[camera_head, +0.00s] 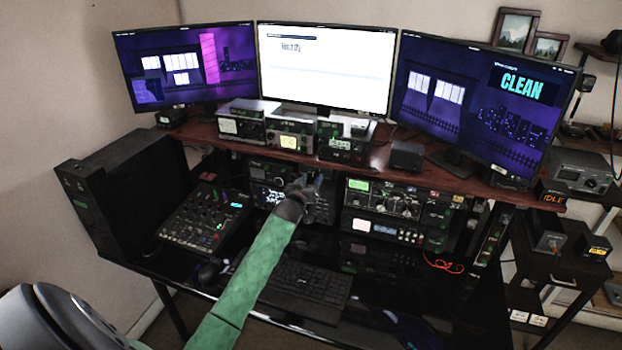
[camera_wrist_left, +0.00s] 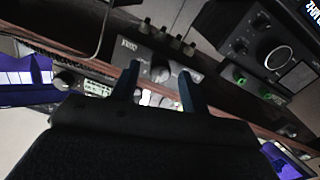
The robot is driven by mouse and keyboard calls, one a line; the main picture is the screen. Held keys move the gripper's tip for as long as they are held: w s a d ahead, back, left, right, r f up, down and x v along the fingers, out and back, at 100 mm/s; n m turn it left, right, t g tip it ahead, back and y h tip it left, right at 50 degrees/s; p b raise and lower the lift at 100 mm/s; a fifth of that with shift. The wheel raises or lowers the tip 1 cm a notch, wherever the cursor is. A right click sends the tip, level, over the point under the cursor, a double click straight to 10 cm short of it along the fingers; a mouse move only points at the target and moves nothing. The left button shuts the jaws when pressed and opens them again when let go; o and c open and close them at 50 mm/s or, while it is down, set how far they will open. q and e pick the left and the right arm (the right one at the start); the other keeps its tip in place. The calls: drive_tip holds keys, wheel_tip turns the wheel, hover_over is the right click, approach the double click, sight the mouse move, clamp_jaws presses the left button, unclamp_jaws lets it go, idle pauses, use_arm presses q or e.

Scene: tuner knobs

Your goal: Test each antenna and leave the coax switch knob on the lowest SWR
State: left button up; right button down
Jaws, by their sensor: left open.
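My left gripper (camera_head: 318,182) reaches over the desk to the equipment stacked under the shelf in the head view. In the left wrist view the gripper (camera_wrist_left: 157,84) is open, with one blue-grey finger on each side. A grey box with a round knob (camera_wrist_left: 160,74) lies beyond and between the fingertips; whether they touch it is not clear. This may be the coax switch, but its label is too blurred to read. Several small knobs or connectors line its upper edge. An SWR reading cannot be read in either view. My right gripper is not in view.
Three monitors stand on the shelf; the right monitor (camera_head: 477,108) reads "CLEAN". A mixer (camera_head: 205,218) sits left of my arm, a radio stack (camera_head: 400,205) right of it, and a keyboard (camera_head: 307,284) in front. The front right desk is mostly clear.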

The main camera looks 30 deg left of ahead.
use_arm(q)
drive_tip(key=shift+w+f, duration=0.1)
drive_tip(key=shift+w, duration=0.05)
clamp_jaws()
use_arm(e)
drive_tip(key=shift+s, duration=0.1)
